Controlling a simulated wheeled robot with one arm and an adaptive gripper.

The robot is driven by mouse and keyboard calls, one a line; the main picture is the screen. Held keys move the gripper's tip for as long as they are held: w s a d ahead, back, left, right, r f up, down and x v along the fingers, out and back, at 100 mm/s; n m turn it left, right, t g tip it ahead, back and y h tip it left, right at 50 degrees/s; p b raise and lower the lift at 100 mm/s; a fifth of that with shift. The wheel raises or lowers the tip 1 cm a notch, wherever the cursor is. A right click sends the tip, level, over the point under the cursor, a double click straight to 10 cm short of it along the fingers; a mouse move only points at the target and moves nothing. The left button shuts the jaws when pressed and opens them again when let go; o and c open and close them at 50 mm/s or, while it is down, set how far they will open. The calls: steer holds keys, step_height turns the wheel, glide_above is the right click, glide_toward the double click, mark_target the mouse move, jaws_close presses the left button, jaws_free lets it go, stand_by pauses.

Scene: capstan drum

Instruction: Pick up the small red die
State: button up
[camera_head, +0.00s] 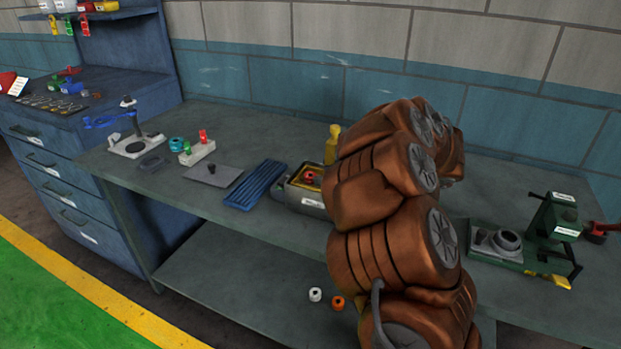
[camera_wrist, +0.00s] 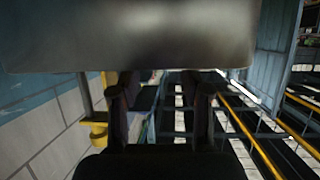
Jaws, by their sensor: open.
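A small red ring-shaped piece (camera_head: 310,176), which looks like the red die, sits in a grey box with a yellow inside (camera_head: 308,199) on the bench, just left of my arm. My gripper does not show in the head view, where my arm covers that area. In the wrist view my gripper (camera_wrist: 163,92) has two dark fingers standing apart, with nothing seen held between them. I cannot make out the red die in the wrist view.
A yellow bottle-like object (camera_head: 332,144) stands behind the box. A blue ribbed tray (camera_head: 256,185), grey plate (camera_head: 210,175) and white block (camera_head: 197,152) with red and green pegs lie left. A green machine (camera_head: 556,232) stands right. White (camera_head: 315,294) and orange (camera_head: 338,302) rings lie on the lower shelf.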

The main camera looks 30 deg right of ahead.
mark_target(312, 176)
steer(key=shift+x, duration=2.4)
steer(key=shift+w+d, duration=0.1)
steer(key=shift+d, duration=0.1)
steer(key=shift+c, duration=0.4)
jaws_close()
